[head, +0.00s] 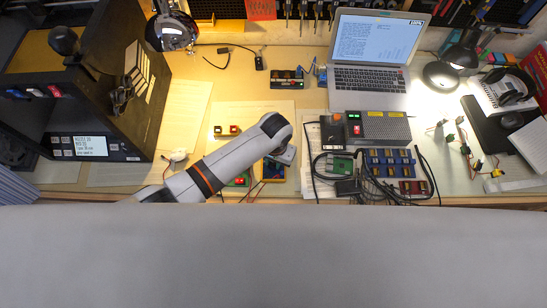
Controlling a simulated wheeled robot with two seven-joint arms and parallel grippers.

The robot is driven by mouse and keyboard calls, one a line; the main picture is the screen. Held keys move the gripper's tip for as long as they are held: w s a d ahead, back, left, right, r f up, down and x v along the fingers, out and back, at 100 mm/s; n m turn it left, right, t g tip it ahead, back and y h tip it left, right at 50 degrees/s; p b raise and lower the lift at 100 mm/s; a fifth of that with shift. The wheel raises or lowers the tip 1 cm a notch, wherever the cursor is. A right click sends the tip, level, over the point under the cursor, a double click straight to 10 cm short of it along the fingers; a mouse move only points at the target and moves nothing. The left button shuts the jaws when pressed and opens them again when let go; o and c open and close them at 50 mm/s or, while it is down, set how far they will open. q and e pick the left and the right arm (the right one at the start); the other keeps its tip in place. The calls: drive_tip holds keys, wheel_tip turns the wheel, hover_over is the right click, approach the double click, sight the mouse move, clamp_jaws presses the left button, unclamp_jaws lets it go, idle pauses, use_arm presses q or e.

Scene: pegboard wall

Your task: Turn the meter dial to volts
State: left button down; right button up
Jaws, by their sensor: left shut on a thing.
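The meter (272,174) looks like a small dark blue unit with a yellow edge. It lies on the desk near the front, left of centre, with thin red and dark leads by it. My left arm reaches in from the lower left, and my left gripper (285,156) points down over the meter, shut at its dial. The dial and the fingertips are mostly hidden under the gripper and wrist, so I cannot read the dial's setting. My right gripper is not in view.
A green board (241,180) lies partly behind my forearm. Right of the meter are black cables, a blue module board (391,162) and a grey box (380,128). A laptop (372,65) stands behind. A dark cabinet (125,60) fills the left.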

use_arm(q)
drive_tip(key=m+p, duration=0.1)
drive_tip(key=m, duration=0.2)
drive_tip(key=shift+r+p, duration=0.1)
drive_tip(key=shift+p, duration=0.25)
drive_tip(key=shift+m+p, duration=0.55)
drive_tip(key=shift+m, duration=1.35)
drive_tip(key=c, duration=1.2)
unclamp_jaws()
